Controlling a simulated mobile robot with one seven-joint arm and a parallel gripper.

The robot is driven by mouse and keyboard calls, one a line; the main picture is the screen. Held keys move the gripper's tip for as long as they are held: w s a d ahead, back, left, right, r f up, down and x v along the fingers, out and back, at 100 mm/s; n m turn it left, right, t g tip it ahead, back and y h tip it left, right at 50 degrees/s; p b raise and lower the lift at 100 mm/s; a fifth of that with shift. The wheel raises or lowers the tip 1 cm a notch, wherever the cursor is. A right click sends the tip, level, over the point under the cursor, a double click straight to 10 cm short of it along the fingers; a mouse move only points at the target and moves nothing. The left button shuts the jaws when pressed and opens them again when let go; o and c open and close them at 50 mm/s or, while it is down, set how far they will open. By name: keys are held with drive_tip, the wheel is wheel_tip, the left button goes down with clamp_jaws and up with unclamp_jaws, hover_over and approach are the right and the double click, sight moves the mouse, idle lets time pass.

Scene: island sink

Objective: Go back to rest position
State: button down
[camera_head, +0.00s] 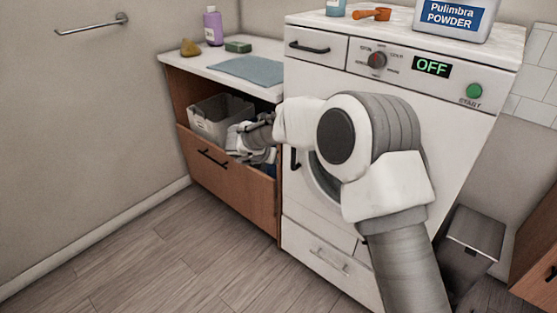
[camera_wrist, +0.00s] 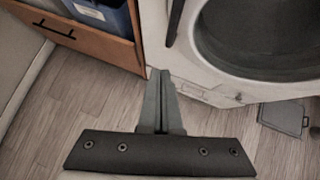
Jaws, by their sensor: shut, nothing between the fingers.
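My gripper shows in the wrist view (camera_wrist: 159,75), with its two fingers together and nothing between them. The fingers appear over the wood floor, in front of the washing machine. In the head view my arm reaches left across the front of the washing machine (camera_head: 305,80). Its far end is by the open drawer (camera_head: 228,175) of the wooden cabinet. The fingertips are hard to make out in that view.
A grey bin (camera_head: 210,122) sits in the cabinet's open compartment, close to my arm's end. A trash can (camera_head: 470,240) stands right. The floor (camera_head: 150,255) at left is clear.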

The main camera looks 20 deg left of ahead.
drive_tip(key=s+d+r+n+t+y, duration=0.1)
drive_tip(key=d+r+n+t+y, duration=0.2)
drive_tip(key=r+n, duration=0.7)
drive_tip(key=s+d+r+n+y, duration=0.25)
drive_tip(key=d+r+n, duration=0.3)
drive_tip(key=r, duration=0.95)
drive_tip(key=s+d+r+n+g, duration=0.1)
drive_tip(key=s+d+n+g, duration=0.1)
drive_tip(key=s+d+n, duration=1.05)
drive_tip(key=s+d+f+n+g+h, duration=0.2)
drive_tip(key=s+d+f+n, duration=0.2)
drive_tip(key=s+d, duration=0.45)
drive_tip(key=s+d+f+n+g+h, duration=0.2)
drive_tip(key=s+d+f+n, duration=0.25)
drive_tip(key=s+d, duration=0.4)
wheel_tip(320, 180, up, 19)
drive_tip(key=s+p, duration=0.2)
drive_tip(key=p, duration=1.7)
drive_tip(key=shift+s+a+n+h, duration=0.15)
drive_tip(key=shift+a+n+h, duration=0.2)
